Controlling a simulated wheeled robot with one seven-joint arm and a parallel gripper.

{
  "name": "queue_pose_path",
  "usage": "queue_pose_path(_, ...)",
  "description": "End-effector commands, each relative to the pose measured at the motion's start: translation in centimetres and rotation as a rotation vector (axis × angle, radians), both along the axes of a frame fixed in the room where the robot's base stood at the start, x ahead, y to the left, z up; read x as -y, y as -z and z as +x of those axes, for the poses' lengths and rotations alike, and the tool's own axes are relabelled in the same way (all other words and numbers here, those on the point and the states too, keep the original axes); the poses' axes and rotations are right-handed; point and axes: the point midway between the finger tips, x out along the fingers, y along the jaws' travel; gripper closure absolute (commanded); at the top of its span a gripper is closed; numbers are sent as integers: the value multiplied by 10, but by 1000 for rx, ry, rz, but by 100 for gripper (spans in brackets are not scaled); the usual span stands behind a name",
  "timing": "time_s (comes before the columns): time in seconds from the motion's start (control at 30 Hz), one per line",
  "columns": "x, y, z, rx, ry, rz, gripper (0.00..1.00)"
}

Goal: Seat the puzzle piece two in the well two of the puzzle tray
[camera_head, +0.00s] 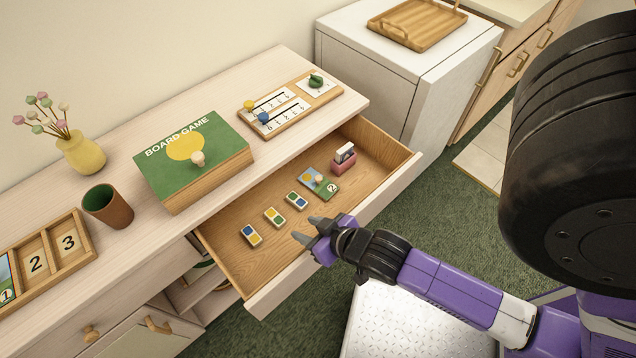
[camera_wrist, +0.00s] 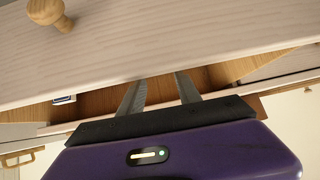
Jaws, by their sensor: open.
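Puzzle piece two (camera_head: 318,184) is a small picture tile with a knob and a "2". It lies in the open drawer (camera_head: 225,247), towards its right end. The puzzle tray (camera_head: 88,254) is on the cabinet top at the far left. Its well two (camera_head: 36,263) and well three (camera_head: 68,242) are empty and show their numbers; a tile marked 1 (camera_head: 6,280) sits in the first well. My gripper (camera_head: 306,229) is open and empty over the drawer's front side, to the lower left of piece two. Its fingers (camera_wrist: 158,92) show in the wrist view, where piece two is not visible.
Several small coloured tiles (camera_head: 275,217) and a pink stamp-like item (camera_head: 344,158) share the drawer. A green board game box (camera_head: 194,160), a brown cup (camera_head: 107,206), a yellow vase (camera_head: 82,153) and a counting board (camera_head: 290,104) stand on the cabinet top.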

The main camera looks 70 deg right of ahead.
Motion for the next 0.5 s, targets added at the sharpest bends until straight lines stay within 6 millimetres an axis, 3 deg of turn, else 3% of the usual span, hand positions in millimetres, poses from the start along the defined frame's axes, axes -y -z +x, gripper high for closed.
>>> queue_pose_path(0.17, 32, 14, 12, -51, 114, 32, 60)
queue_pose_path(0.5, 135, 36, 28, -214, 557, 199, 60)
